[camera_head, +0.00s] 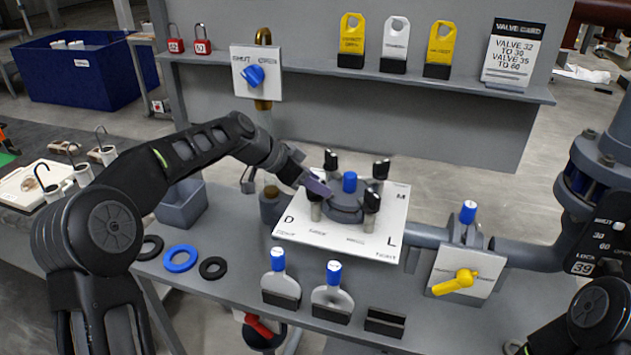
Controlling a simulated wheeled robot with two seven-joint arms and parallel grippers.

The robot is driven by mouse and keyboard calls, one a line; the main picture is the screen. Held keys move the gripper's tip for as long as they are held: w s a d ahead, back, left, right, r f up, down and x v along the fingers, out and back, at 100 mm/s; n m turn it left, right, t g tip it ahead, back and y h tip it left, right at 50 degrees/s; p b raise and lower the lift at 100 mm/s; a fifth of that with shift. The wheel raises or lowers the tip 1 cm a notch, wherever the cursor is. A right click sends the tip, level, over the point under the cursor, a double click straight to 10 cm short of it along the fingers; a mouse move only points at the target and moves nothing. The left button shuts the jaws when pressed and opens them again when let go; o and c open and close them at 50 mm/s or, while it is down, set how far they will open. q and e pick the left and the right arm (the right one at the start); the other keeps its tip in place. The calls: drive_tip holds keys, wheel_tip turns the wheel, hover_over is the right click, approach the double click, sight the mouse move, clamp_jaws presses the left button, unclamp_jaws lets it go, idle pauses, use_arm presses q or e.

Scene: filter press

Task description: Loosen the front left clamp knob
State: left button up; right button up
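The filter press has a dark round lid (345,205) with a blue knob (350,182) on top, standing on a white plate (335,242) lettered D, M and L. Black clamp knobs stand around the lid: back left (331,162), back right (381,168) and front right (371,201). At the front left only a pale clamp post (315,211) shows; its knob top is hidden behind my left gripper (319,187). The gripper reaches in from the left, right at that post. Its fingers are too small and covered to tell open from shut. My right gripper is out of view.
A grey bin (182,205) and black and blue rings (180,259) lie left of the press. Blue-topped tags (278,278) stand along the front. A pipe with a yellow-handled valve (455,282) runs right. A shelf (350,75) crosses behind.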

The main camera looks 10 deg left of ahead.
use_arm(q)
clamp_jaws()
idle(0.4)
